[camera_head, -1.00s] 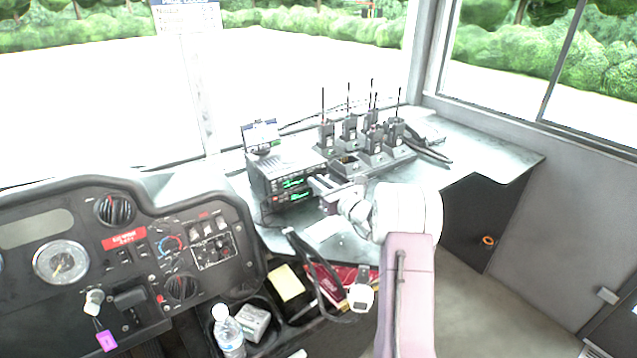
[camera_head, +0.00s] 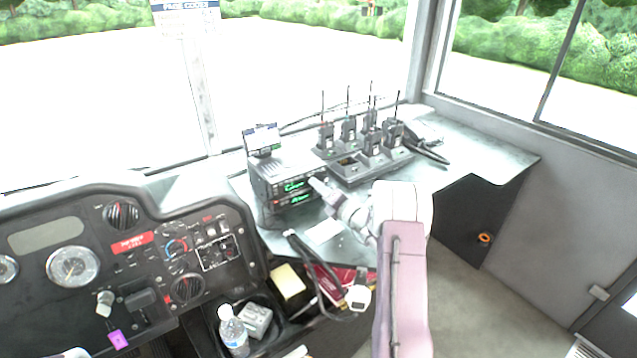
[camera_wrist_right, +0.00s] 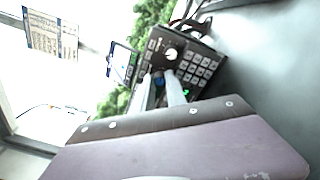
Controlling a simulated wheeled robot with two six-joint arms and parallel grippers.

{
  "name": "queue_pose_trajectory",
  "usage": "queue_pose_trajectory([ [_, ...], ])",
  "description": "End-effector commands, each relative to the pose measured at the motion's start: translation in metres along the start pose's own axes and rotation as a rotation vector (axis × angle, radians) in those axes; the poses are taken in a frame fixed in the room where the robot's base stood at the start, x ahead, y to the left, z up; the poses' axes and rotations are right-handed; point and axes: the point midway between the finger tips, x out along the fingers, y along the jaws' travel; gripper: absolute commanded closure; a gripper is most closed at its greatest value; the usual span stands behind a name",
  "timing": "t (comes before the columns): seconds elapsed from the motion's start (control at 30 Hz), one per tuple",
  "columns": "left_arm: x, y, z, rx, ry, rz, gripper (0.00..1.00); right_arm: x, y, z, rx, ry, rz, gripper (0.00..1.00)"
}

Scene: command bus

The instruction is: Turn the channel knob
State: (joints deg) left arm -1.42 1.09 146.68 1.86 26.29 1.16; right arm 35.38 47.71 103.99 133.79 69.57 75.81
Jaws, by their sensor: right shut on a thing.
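The two-way radio (camera_head: 284,172) is a black stacked unit with green lit displays, standing on the grey counter. My right gripper (camera_head: 321,187) is at the right end of its front face. In the right wrist view the radio's front panel (camera_wrist_right: 203,66) shows a keypad and a round knob with a white mark (camera_wrist_right: 171,54), which is uncovered. Just below that knob, my right gripper's fingers (camera_wrist_right: 164,85) are at the panel, shut on the channel knob. The fingers mostly hide the held knob, so its setting cannot be read.
Several handheld radios with antennas stand in a charger (camera_head: 370,165) right of the radio.

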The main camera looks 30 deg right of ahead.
Motion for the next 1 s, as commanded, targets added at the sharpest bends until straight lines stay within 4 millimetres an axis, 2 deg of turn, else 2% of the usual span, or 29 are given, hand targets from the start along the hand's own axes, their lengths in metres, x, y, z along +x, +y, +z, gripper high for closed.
queue_pose_trajectory([
  [0.1, -0.01, 0.0, -0.001, 0.0, 0.0, 0.0, 1.0, 0.0, 0.001, 0.0, 0.101, 0.001, -0.001, 1.0],
  [0.5, -0.025, 0.001, -0.003, 0.0, 0.0, 0.0, 1.0, 0.0, 0.0, -0.002, 0.343, -0.005, 0.01, 1.0],
  [1.0, -0.029, 0.001, -0.003, 0.0, 0.0, 0.0, 1.0, 0.0, -0.002, -0.002, 0.417, -0.008, 0.013, 1.0],
])
